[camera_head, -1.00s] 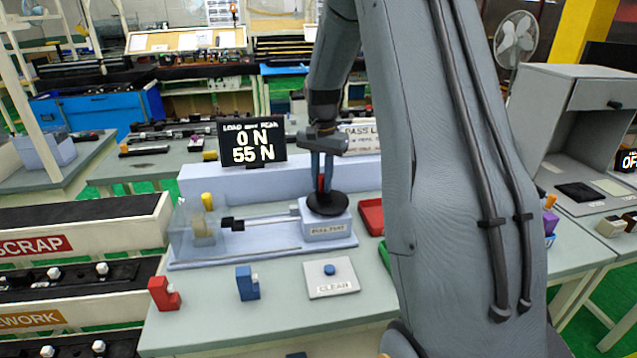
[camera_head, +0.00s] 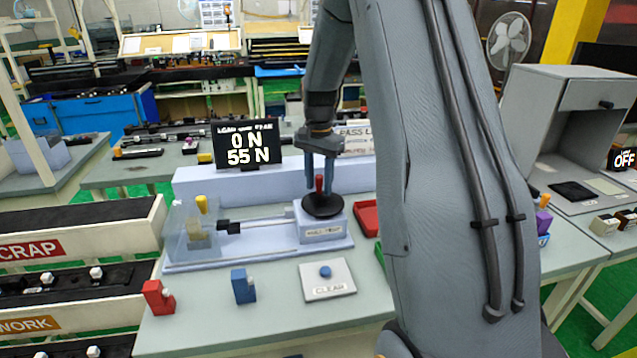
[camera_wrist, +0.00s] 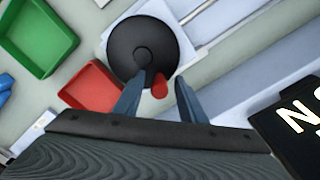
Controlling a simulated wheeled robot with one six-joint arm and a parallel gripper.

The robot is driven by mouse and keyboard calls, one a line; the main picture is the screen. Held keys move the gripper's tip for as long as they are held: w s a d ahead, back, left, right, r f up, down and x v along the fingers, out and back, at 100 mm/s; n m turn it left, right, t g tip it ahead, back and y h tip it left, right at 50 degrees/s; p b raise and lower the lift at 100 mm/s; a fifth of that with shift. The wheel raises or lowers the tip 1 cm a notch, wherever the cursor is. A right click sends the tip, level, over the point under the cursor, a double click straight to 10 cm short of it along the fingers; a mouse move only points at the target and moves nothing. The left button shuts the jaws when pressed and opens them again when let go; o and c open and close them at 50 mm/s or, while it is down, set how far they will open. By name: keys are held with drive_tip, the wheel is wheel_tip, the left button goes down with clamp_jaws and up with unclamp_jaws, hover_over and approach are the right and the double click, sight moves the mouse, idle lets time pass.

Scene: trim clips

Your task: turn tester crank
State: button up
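The pull tester (camera_head: 258,245) stands on the bench, with a black crank disc (camera_head: 322,206) on top of its right block. A red crank handle (camera_head: 319,184) stands up from the disc. My gripper (camera_head: 319,182) is open above the disc, its two blue-grey fingers on either side of the handle. In the wrist view the disc (camera_wrist: 140,42) and red handle (camera_wrist: 160,86) show, and the handle lies between the open fingers (camera_wrist: 160,98), nearer the left one, with a gap to the right one. The display (camera_head: 247,144) reads 0 N and 55 N.
A clear guard with a yellow-topped clip (camera_head: 201,204) is at the tester's left end. A CLEAR button plate (camera_head: 327,279), a red block (camera_head: 157,297) and a blue block (camera_head: 243,286) lie in front. Red (camera_wrist: 95,88) and green trays (camera_wrist: 38,35) sit beside the tester.

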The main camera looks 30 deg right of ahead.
drive_tip(key=shift+r+b, duration=1.2)
drive_tip(key=shift+r, duration=2.7)
drive_tip(key=s+a+f+n, duration=0.5)
drive_tip(key=s+a, duration=0.3)
drive_tip(key=s, duration=0.3)
drive_tip(key=s+a+f+n+t, duration=0.1)
drive_tip(key=s+a+f+n, duration=0.5)
drive_tip(key=s+a, duration=0.3)
drive_tip(key=s+n, duration=0.1)
drive_tip(key=s, duration=0.2)
drive_tip(key=shift+a+b, duration=0.3)
